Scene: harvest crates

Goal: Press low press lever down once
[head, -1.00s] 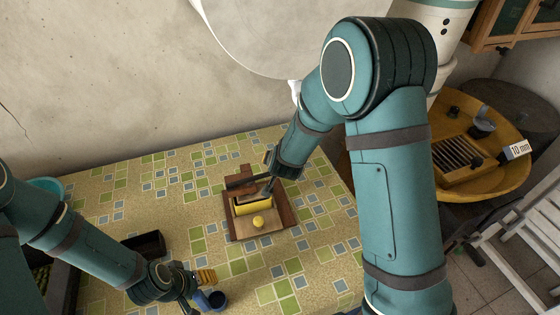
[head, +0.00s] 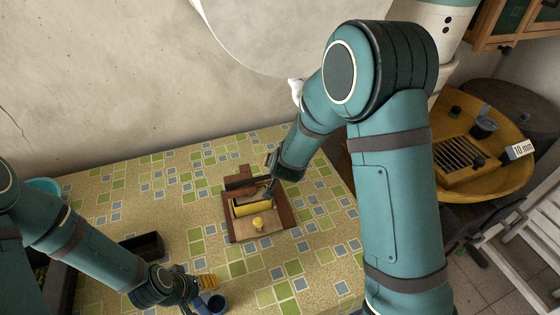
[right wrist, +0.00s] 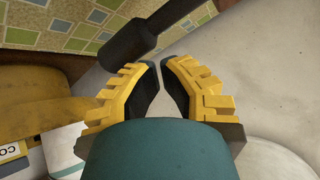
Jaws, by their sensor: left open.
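The low press (head: 286,213) stands on the tiled table with a brown wooden base, a yellow bar across it and a small yellow knob in front. A dark brown bar (head: 240,189), which looks like its lever, lies across the back part. My right gripper (head: 270,188) is at the right end of that bar; contact cannot be told. In the right wrist view its yellow fingers (right wrist: 160,66) have their tips nearly together with nothing seen between them. A dark handle (right wrist: 124,46) lies just beyond the tips. My left gripper (head: 204,292) is open near the table's front.
A small blue cup (head: 217,303) is close beside my left gripper. A dark box (head: 143,246) stands at the left. A round yellow tray (head: 515,165) and a white chair (head: 535,235) are at the right. The table is clear around the press.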

